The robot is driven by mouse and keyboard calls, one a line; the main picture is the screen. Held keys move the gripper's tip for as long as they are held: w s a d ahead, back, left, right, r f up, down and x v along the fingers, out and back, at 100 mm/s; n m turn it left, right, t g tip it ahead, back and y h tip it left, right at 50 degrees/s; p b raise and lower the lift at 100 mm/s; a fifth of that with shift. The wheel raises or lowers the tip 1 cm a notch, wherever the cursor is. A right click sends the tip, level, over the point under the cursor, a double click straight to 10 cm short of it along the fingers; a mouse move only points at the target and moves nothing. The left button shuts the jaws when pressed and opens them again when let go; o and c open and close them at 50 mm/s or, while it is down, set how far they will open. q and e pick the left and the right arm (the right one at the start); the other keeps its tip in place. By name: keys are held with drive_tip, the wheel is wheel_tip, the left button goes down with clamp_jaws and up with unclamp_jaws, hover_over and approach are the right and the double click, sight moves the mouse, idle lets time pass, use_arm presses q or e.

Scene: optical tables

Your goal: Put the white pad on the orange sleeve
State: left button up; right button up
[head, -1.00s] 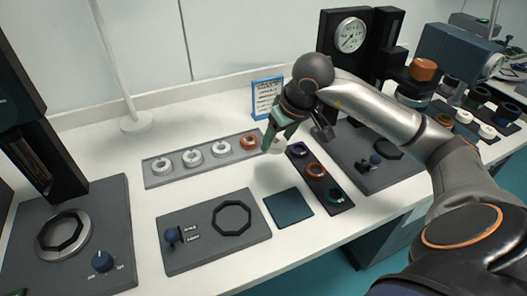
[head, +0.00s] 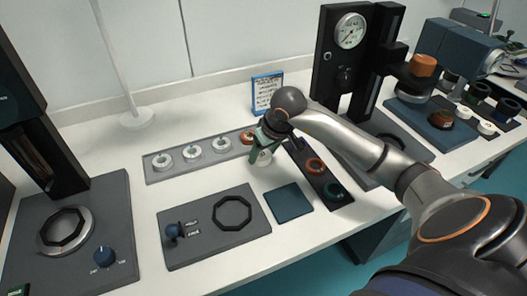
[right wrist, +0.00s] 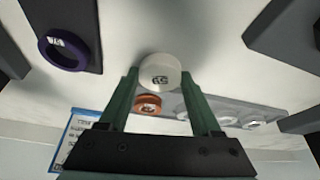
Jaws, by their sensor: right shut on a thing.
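The white pad (head: 261,159) is a short round white piece with dark marks on its face, which shows in the right wrist view (right wrist: 160,72). My right gripper (right wrist: 159,77) is shut on it, one green finger on each side. In the head view, my right gripper (head: 263,148) holds it near the right end of the grey tray. My left gripper is out of view.
The grey tray (head: 153,179) holds several white rings. A teal mat (head: 289,202) and a plate with an octagon (head: 190,255) lie in front. A gauge press (head: 333,60) stands behind.

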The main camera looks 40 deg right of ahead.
drive_tip(key=shift+f, duration=0.2)
drive_tip(key=o, duration=1.3)
drive_tip(key=shift+r, duration=0.1)
drive_tip(key=shift+o, duration=0.2)
